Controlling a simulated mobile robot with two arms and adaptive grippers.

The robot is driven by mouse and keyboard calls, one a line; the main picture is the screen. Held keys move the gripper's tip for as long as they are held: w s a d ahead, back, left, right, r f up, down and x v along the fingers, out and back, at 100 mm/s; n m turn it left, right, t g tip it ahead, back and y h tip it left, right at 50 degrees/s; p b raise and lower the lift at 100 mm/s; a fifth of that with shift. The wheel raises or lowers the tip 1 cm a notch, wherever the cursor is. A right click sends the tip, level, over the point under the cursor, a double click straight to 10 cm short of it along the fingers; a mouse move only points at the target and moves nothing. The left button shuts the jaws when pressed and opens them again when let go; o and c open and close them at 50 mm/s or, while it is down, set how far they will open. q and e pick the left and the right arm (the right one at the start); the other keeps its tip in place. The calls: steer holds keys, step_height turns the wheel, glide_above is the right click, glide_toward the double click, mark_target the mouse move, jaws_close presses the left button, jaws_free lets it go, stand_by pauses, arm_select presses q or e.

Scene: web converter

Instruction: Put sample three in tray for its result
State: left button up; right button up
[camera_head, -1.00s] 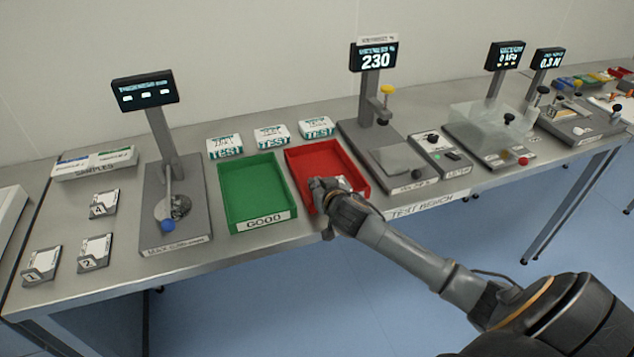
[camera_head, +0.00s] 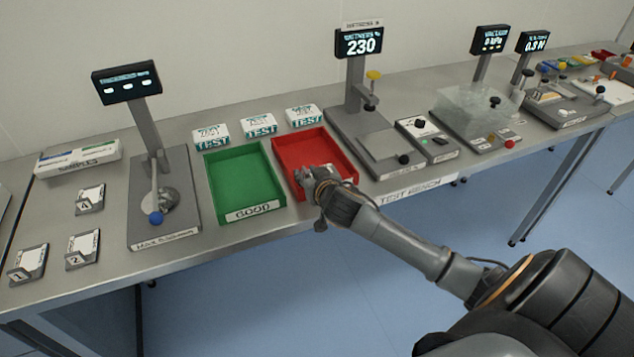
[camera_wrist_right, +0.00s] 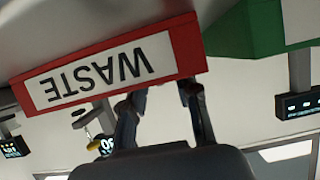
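My right gripper (camera_head: 308,183) is at the front wall of the red tray (camera_head: 296,146). In the right wrist view its two fingers (camera_wrist_right: 163,95) are apart, with nothing visible between them, close to the tray's WASTE label (camera_wrist_right: 95,78), which appears upside down. The green tray (camera_head: 220,162), labelled GOOD, sits left of the red tray and also shows in the right wrist view (camera_wrist_right: 225,35). No sample marked three can be made out; my gripper and the tray walls hide part of the red tray's inside. My left gripper is out of view.
Holders numbered 1 (camera_head: 28,262), 2 (camera_head: 82,249) and 4 (camera_head: 90,199) stand at the left. A lever device (camera_head: 160,215) stands beside the green tray. Three TEST boxes (camera_head: 258,124) stand behind the trays. The wetness display (camera_head: 359,43) reads 230.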

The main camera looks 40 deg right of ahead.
steer(key=v, duration=1)
steer(key=shift+s+b, duration=0.1)
steer(key=shift+b, duration=0.3)
